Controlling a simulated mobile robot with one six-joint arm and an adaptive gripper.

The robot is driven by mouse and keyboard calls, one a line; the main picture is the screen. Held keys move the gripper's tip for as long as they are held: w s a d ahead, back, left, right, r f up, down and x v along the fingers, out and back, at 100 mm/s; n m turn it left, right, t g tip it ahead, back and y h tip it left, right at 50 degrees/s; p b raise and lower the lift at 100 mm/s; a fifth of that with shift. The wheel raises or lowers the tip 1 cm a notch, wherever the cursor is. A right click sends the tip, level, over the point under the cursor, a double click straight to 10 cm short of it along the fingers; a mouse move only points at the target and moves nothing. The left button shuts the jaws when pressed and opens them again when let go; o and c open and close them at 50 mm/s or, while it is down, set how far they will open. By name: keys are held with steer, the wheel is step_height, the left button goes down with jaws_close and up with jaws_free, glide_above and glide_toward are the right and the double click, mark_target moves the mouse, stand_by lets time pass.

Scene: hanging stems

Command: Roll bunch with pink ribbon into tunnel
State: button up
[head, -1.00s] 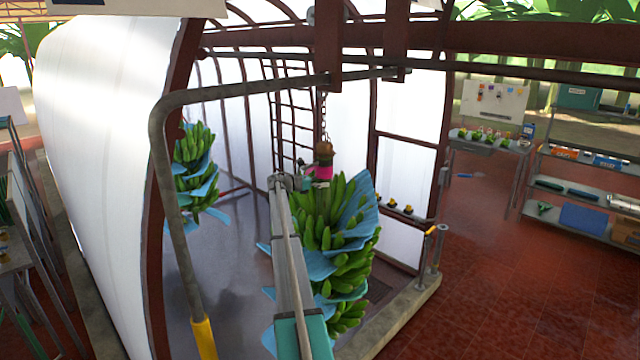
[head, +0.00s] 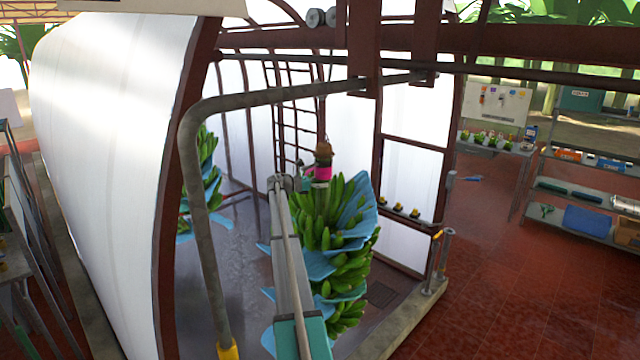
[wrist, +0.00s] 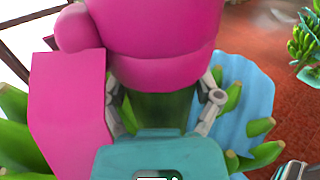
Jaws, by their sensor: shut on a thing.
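The banana bunch with the pink ribbon (head: 322,174) hangs from a chain at the tunnel's open front, with blue sheets between its green hands. In the wrist view the pink ribbon (wrist: 165,40) fills the top, with green fruit and a blue sheet below. My gripper (head: 305,183) is shut on the stem at the ribbon; its fingers (wrist: 160,100) lie on both sides of it just under the pink band. The tunnel (head: 105,130) is a white-skinned arch with dark red ribs. The contact itself is partly hidden by the ribbon.
Another bunch (head: 207,165) hangs inside the tunnel at left, partly behind a grey bent pipe (head: 200,220). A post (head: 442,260) stands at the right front corner. Shelves (head: 585,190) and a table stand at right. The red floor (head: 480,300) there is clear.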

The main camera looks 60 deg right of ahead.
steer(key=o, duration=1.1)
steer(key=shift+w, duration=0.15)
steer(key=shift+a, duration=0.1)
steer(key=v, duration=1.2)
steer(key=shift+f, duration=0.1)
